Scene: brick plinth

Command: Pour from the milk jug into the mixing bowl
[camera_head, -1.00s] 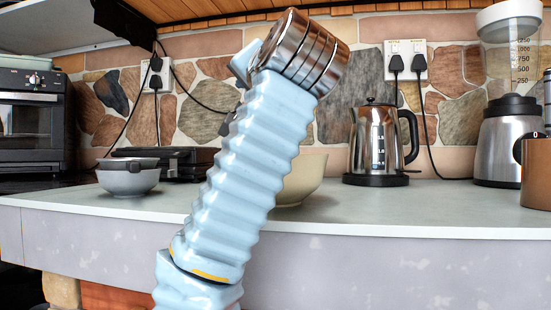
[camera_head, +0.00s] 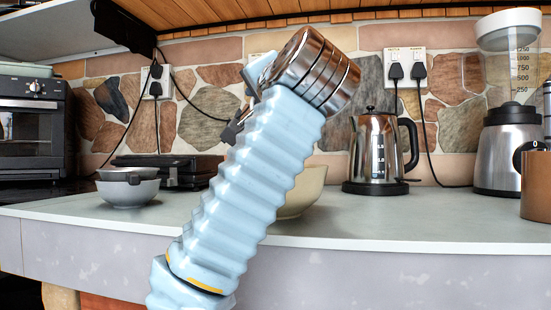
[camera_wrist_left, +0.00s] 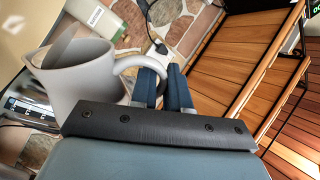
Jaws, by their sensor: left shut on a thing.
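In the left wrist view a pale grey milk jug (camera_wrist_left: 80,78) is held by its handle, which sits between the dark fingers of my left gripper (camera_wrist_left: 162,84). The gripper is shut on the handle. I cannot tell how far the jug is tilted, and no stream of milk shows. In the head view my left arm hides the jug and most of the gripper; only a dark part of it shows at the arm's left edge. The cream mixing bowl (camera_head: 303,193) stands on the counter, partly hidden behind my arm. My right gripper is out of view.
A small grey bowl (camera_head: 128,191) stands on the counter at the left, near a dark flat appliance (camera_head: 190,171). A steel kettle (camera_head: 376,150), a blender (camera_head: 508,150) and a brown mug (camera_head: 536,188) stand at the right. The counter's front strip (camera_head: 400,225) is clear.

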